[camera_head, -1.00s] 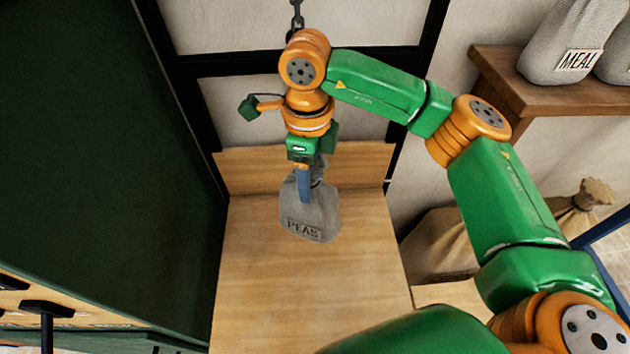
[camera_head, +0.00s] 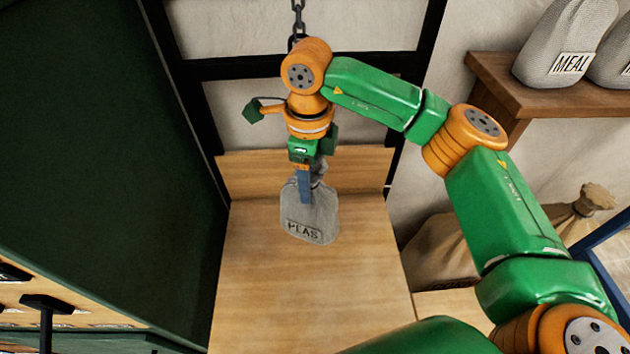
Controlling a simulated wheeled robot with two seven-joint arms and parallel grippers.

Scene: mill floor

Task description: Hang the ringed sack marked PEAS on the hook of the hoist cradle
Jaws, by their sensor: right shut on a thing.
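The grey sack marked PEAS (camera_head: 310,218) hangs upright in front of the wooden board, its label facing me. My right gripper (camera_head: 305,198) points down and is shut on the upper part of the sack; blue fingers show at its neck. The sack's ring is hidden behind the gripper. A dark chain (camera_head: 297,14) comes down from the top behind my right wrist. The hook and most of the hoist cradle cannot be made out behind the arm. My left gripper is not in view.
A wooden shelf (camera_head: 545,101) at the upper right bears grey sacks marked MEAL (camera_head: 570,45). Brown sacks (camera_head: 445,250) stand below it. A large dark green panel (camera_head: 90,150) fills the left. The wooden surface (camera_head: 305,300) below the sack is clear.

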